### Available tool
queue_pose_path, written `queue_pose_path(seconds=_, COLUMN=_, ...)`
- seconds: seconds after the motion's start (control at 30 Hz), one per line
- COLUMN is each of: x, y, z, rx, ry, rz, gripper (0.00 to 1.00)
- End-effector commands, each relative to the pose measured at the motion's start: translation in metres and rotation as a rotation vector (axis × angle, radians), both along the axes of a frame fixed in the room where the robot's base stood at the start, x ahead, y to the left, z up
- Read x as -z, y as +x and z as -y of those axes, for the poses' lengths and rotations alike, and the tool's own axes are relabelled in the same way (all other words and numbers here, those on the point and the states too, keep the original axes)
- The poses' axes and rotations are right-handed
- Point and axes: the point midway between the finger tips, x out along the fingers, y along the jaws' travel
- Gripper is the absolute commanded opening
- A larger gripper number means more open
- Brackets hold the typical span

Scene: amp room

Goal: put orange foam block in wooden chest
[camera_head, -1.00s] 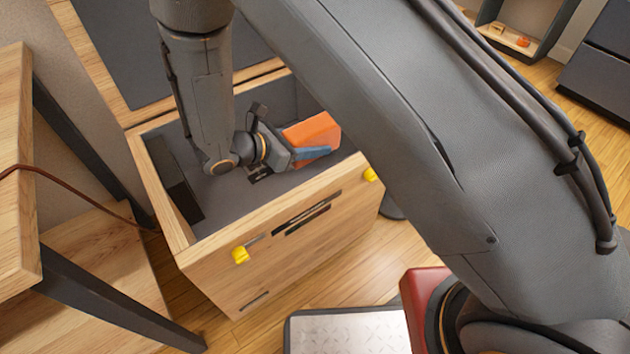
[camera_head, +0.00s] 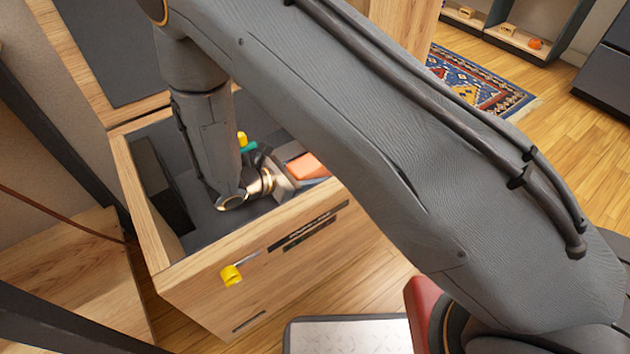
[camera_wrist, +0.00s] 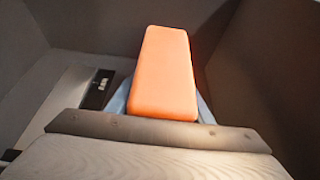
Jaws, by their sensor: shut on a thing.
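The wooden chest (camera_head: 290,262) stands open in the head view, its lid raised at the back and its inside lined dark grey. The orange foam block (camera_head: 307,166) is inside the chest's opening, below the rim, partly hidden by my arm. My gripper (camera_head: 290,184) reaches down into the chest and is shut on the block. In the wrist view the orange foam block (camera_wrist: 165,75) sticks out beyond the gripper's edge, with blue finger parts beside it. Dark chest walls surround it. I cannot tell whether the block touches the chest floor.
A yellow and teal item (camera_head: 245,144) shows behind my arm. A wooden table or shelf (camera_head: 65,275) is close on the left. A patterned rug (camera_head: 480,82) and a low shelf (camera_head: 520,38) are at the back right.

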Motion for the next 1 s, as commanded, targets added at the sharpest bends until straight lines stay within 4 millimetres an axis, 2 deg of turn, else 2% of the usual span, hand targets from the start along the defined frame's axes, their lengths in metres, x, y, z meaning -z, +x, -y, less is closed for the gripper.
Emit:
queue_pose_path(seconds=0.1, x=0.020, y=0.000, z=0.001, rx=0.000, ry=-0.001, rz=-0.002, gripper=0.25)
queue_pose_path(seconds=0.2, x=0.029, y=0.000, z=0.001, rx=0.001, ry=0.000, rz=0.000, gripper=0.25)
queue_pose_path(seconds=0.57, x=0.031, y=0.000, z=0.002, rx=0.003, ry=0.000, rz=0.000, gripper=0.25)
queue_pose_path(seconds=0.6, x=0.031, y=0.000, z=0.002, rx=0.003, ry=0.000, rz=0.000, gripper=0.52)
queue_pose_path(seconds=0.7, x=0.030, y=0.000, z=0.002, rx=0.003, ry=0.000, rz=0.000, gripper=0.65)
queue_pose_path(seconds=1.0, x=0.028, y=0.000, z=0.002, rx=0.003, ry=0.000, rz=0.000, gripper=0.65)
